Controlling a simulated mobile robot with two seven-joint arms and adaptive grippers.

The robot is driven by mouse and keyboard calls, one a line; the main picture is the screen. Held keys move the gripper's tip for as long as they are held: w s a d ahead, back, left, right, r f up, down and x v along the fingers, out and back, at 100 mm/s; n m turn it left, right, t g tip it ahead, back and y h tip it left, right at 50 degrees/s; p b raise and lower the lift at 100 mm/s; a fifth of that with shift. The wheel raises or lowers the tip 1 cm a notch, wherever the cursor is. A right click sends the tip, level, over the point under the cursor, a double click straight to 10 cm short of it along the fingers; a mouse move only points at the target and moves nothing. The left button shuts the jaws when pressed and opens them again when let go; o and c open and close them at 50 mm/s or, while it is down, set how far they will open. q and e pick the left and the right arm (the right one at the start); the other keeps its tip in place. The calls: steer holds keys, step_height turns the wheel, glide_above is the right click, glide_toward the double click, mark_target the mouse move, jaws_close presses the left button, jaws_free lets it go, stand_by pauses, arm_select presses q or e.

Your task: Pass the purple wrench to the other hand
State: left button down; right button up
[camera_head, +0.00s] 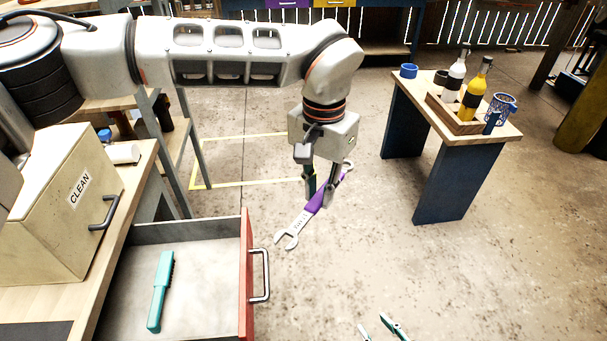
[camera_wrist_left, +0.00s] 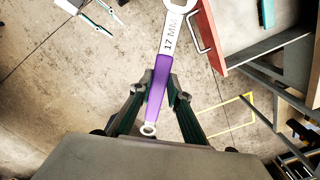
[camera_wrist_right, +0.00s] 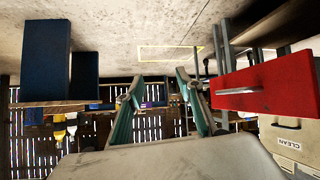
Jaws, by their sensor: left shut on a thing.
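The purple wrench (camera_head: 300,222), with silver ends, hangs in the air beside the open drawer in the head view. My left gripper (camera_head: 320,198) is shut on its purple handle. The wrench slants, with its open-jaw end down-left and its ring end up-right. The left wrist view shows the handle (camera_wrist_left: 158,88) between the fingers and "17 MM" on the shank. My right gripper (camera_head: 376,326) shows only its fingertips at the bottom edge of the head view, apart from the wrench. In the right wrist view its fingers (camera_wrist_right: 160,82) are spread and empty.
An open drawer (camera_head: 190,236) with a red front holds a teal brush (camera_head: 161,290). A beige "CLEAN" box (camera_head: 60,200) stands on the left bench. A small table (camera_head: 430,105) at right carries bottles in a tray and mugs. The floor between is clear.

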arm_select(q)
steer(key=shift+d, duration=0.1)
arm_select(e)
steer(key=w+a+r+n+t+y, duration=0.25)
steer(key=w+r, duration=0.35)
steer(key=w, duration=0.5)
steer(key=w+a+r+n+t+y, duration=0.2)
steer(key=w+a+r, duration=0.3)
steer(key=w, duration=0.5)
steer(key=w+a+r+n+g+y, duration=0.15)
steer(key=w+r+n+y, duration=0.3)
steer(key=w+r, duration=0.45)
steer(key=w+a+r+n+y, duration=0.2)
steer(key=w+r+n+y, duration=0.3)
steer(key=r, duration=0.7)
steer(key=s+a+r+n+g+y, duration=0.1)
steer(key=s+a+r+n+g, duration=0.2)
steer(key=a+r+n+g, duration=0.95)
steer(key=s+d+r+n+g+h, duration=0.3)
steer(key=s+d+r+g+h, duration=0.15)
steer(key=r+h, duration=0.45)
steer(key=s+d+f+m+h, duration=0.4)
steer(key=d+f+m+h, duration=0.15)
steer(key=d, duration=0.55)
steer(key=shift+h, duration=0.25)
steer(key=x, duration=1.3)
